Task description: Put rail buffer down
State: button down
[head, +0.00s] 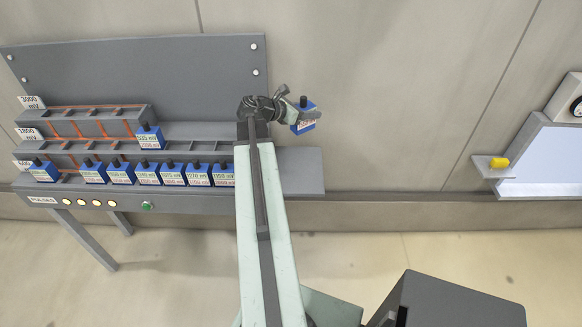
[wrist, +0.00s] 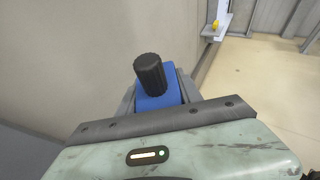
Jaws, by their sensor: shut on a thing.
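My gripper (head: 308,115) is shut on a blue block (head: 303,126) with a black knob on top and a pale label too small to read. It holds the block in the air, right of the stepped rack and higher in the picture than the bare right end of the grey bench (head: 292,172). In the wrist view the block (wrist: 157,100) sits between the jaws, its black knob toward the camera. Nothing in view is marked as a rail buffer, so I cannot tell which thing that name means.
A stepped grey rack (head: 95,120) carries mV signs. Several labelled blue blocks (head: 172,174) line its lowest step, and one (head: 150,137) sits higher. A green button (head: 148,205) is on the bench front. A yellow piece (head: 499,162) rests on a wall shelf at far right.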

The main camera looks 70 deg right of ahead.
jog(key=shift+n+t+h, duration=0.6)
jog(key=shift+n+t, duration=0.2)
jog(key=shift+n, duration=0.1)
jog(key=f+b, duration=0.6)
jog(key=d+f+b, duration=0.1)
jog(key=f+b, duration=0.5)
jog(key=d+f+b, duration=0.1)
jog(key=f+b, duration=0.6)
jog(key=shift+w+d+f, duration=0.1)
jog(key=shift+w+d, duration=0.1)
jog(key=shift+w, duration=0.1)
jog(key=shift+r, duration=0.25)
jog(key=shift+f, duration=0.2)
jog(key=c, duration=0.8)
grip_release()
